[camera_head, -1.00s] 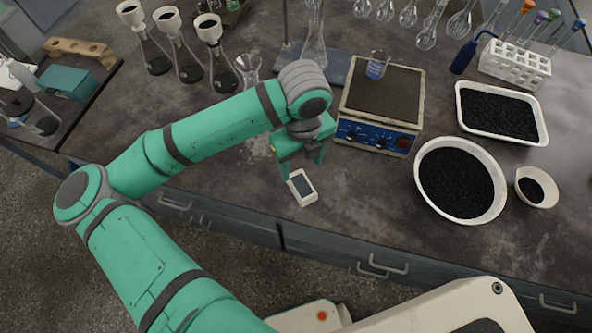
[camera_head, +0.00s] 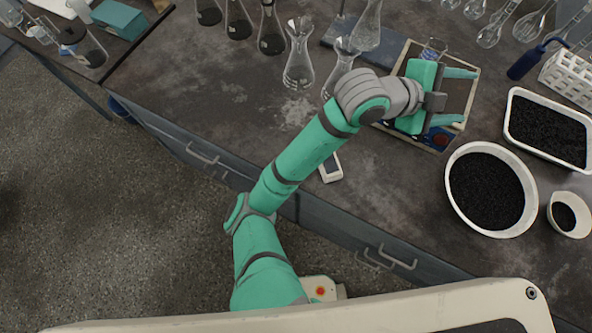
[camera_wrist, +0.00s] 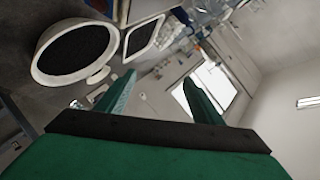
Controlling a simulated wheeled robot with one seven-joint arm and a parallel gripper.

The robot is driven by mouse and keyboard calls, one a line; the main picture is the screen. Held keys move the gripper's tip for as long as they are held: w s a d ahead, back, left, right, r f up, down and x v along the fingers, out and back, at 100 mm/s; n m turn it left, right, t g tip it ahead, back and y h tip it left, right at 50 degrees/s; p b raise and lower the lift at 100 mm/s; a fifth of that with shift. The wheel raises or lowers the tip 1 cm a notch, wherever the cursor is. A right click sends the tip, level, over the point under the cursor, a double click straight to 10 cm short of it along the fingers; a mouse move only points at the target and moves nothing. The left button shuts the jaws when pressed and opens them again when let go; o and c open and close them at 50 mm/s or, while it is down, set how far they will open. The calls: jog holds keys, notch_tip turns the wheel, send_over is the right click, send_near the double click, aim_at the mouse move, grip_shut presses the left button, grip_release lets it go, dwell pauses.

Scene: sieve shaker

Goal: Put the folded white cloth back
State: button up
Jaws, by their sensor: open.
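I cannot make out a folded white cloth in any view. My gripper (camera_head: 460,97) is open and empty, its two fingers pointing right above the hotplate (camera_head: 408,58) in the head view. The wrist view shows the same open fingers (camera_wrist: 158,82) with nothing between them, facing across the bench toward a bright window. My arm hides part of the bench and of the hotplate.
A round basin (camera_head: 534,202), a rectangular tray (camera_head: 513,128) and a small bowl (camera_head: 583,232) of black grains stand right. Flasks (camera_head: 299,75) stand at the back. A small white device (camera_head: 331,174) lies near the front edge.

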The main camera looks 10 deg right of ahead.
jog(key=w+a+r+n+t+h, duration=0.2)
jog(key=w+a+n+t, duration=0.25)
jog(key=n+t, duration=0.6)
jog(key=w+a+f+n+t+y, duration=0.2)
jog(key=a+f+n+y, duration=0.25)
jog(key=n, duration=0.35)
jog(key=s+a+f+n+y, duration=0.2)
jog(key=s+a+f+y, duration=0.1)
jog(key=s+a+f, duration=0.1)
jog(key=s+a+f+n+t+y, duration=0.1)
jog(key=s+a+f+n+y, duration=0.2)
jog(key=a+f, duration=0.4)
jog(key=s+a+f+n+y, duration=0.3)
jog(key=s+a+f, duration=0.2)
jog(key=a+f, duration=0.1)
jog(key=shift+s+a+n+t+y, duration=0.25)
jog(key=shift+s+a, duration=0.05)
jog(key=shift+a, duration=0.1)
jog(key=s+a+f+y, duration=0.1)
jog(key=s+a, duration=0.4)
jog(key=s, duration=0.3)
jog(key=s+a+f+m+g+y, duration=0.1)
jog(key=s+a, duration=0.4)
jog(key=s, duration=0.2)
jog(key=shift+s+a+f, duration=0.15)
jog(key=shift+s+a, duration=0.05)
jog(key=shift+s, duration=0.15)
